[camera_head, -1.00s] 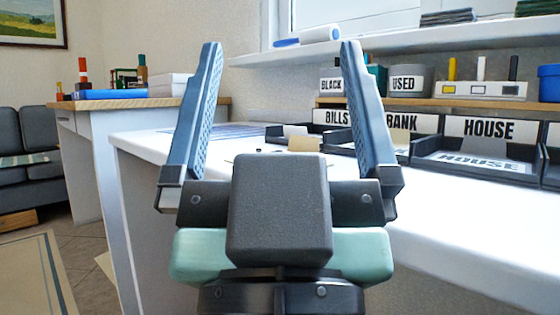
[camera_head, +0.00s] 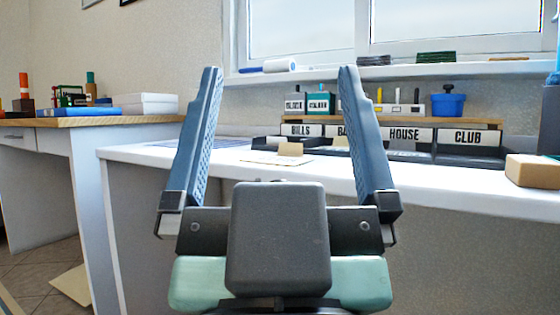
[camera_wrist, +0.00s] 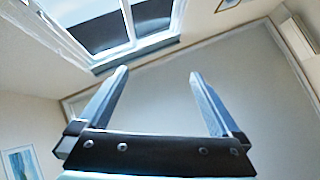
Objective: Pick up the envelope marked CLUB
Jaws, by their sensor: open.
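My gripper (camera_head: 280,70) is open and empty, its two blue fingers raised and apart in front of the white desk. In the wrist view my gripper (camera_wrist: 158,72) points up towards the ceiling and window, with nothing between the fingers. I cannot make out an envelope marked CLUB. A flat white paper (camera_head: 262,158) lies on the desk beside a small tan block (camera_head: 291,149); any marking on it is unreadable. A dark tray labelled CLUB (camera_head: 468,137) stands at the back right of the desk, its inside barely visible.
Trays labelled BILLS (camera_head: 301,130) and HOUSE (camera_head: 405,134) stand left of the CLUB tray, with another partly hidden by my right finger. A cardboard box (camera_head: 533,170) sits at the desk's right end. A wooden-topped desk (camera_head: 100,121) stands at left. The white desk's front edge (camera_head: 440,205) is clear.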

